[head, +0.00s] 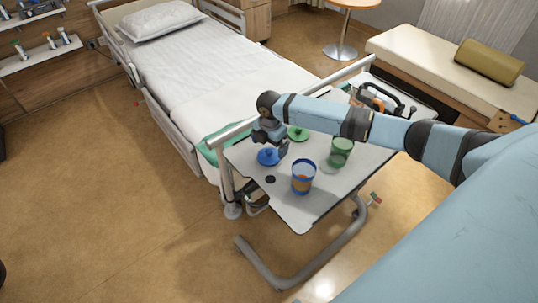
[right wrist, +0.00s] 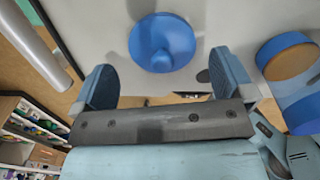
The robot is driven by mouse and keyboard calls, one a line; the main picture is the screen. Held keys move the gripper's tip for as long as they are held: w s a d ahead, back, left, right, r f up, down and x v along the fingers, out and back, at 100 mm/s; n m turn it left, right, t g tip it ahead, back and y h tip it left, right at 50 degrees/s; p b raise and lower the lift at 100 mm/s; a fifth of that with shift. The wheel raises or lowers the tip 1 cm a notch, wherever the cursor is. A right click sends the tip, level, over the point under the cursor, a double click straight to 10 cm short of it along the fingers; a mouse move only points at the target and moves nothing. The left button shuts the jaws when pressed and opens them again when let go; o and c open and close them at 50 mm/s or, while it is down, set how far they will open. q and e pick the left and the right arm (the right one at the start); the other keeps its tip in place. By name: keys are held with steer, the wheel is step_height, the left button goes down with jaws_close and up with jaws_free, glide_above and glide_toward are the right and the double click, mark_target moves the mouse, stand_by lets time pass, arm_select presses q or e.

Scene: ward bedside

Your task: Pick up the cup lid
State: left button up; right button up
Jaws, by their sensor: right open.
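A blue cup lid (head: 267,157) with a raised knob lies on the grey overbed table (head: 312,213), near its left edge. A green lid (head: 299,134) lies farther back, partly behind my right arm. A blue cup (head: 303,178) with an orange-brown inside and a green cup (head: 341,152) stand on the table without lids. My right gripper (head: 270,142) is open and empty, just over the blue lid. In the right wrist view the blue lid (right wrist: 162,42) shows ahead of the two spread fingers, not between them. My left gripper is not in view.
A small black disc (head: 270,179) lies on the table near the blue lid. The bed (head: 220,75) with its rail stands behind the table. A padded bench (head: 430,62) is at the back right. The floor at the left is clear.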

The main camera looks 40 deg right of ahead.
mark_target(270, 149)
step_height(270, 149, down, 4)
steer(key=shift+r, duration=0.25)
steer(key=shift+s, duration=0.1)
steer(key=c, duration=0.7)
steer(key=shift+c, duration=0.2)
steer(key=shift+r, duration=0.1)
